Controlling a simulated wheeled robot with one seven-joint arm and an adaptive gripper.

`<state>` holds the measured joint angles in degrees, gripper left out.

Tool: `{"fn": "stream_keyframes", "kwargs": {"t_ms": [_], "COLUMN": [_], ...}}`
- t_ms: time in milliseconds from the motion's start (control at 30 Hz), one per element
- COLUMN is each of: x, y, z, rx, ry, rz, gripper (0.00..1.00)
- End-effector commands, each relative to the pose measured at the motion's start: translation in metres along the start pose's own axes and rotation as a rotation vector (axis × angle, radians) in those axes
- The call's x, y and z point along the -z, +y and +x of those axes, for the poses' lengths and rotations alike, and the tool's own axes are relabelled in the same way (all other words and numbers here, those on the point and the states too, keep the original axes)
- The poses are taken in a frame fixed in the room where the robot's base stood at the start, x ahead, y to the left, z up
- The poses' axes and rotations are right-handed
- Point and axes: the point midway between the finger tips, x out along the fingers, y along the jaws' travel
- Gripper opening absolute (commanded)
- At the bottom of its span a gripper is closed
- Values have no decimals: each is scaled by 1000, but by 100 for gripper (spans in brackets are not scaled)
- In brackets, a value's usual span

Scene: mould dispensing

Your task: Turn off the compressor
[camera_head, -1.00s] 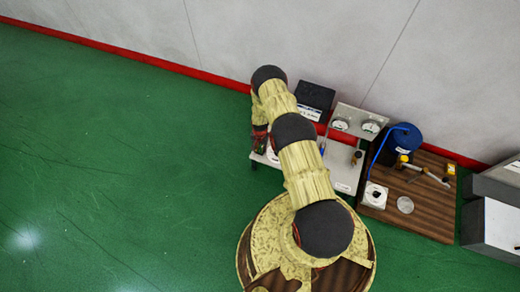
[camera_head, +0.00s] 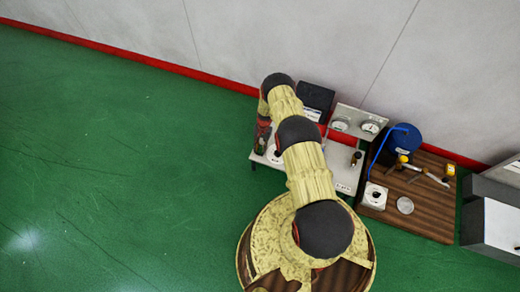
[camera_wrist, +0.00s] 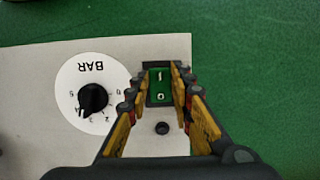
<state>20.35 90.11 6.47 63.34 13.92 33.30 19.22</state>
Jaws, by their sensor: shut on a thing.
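A pale panel (camera_wrist: 60,62) carries a black dial knob (camera_wrist: 92,100) on a white scale marked BAR, and a green rocker switch (camera_wrist: 158,87) marked I and O in a dark frame. My gripper (camera_wrist: 158,90) has its fingertips on both sides of the switch and is shut on it. A small black round part (camera_wrist: 162,128) shows below the switch, between the fingers. In the head view my gripper (camera_head: 262,147) is small over the left end of the white bench plate (camera_head: 345,175), and the switch cannot be made out there.
Two gauges (camera_head: 370,127) stand on an upright plate behind the bench plate. A black box (camera_head: 316,97) is near the wall. To the right, a wooden board (camera_head: 430,222) holds a blue container (camera_head: 404,137) and tools. Green floor (camera_head: 110,170) is clear at left.

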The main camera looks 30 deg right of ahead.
Motion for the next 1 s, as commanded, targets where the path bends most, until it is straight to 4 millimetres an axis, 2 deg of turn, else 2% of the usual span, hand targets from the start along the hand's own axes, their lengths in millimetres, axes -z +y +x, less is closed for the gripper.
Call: {"fn": "stream_keyframes", "kwargs": {"t_ms": [300,333,633,1000], "x": [0,0,0,1], "y": [1,1,0,0], "z": [0,0,0,-4], "rx": [0,0,0,0], "ry": [-5,-5,-5,-4], "rz": [0,0,-1,-1], "gripper": [0,23,40,41]}}
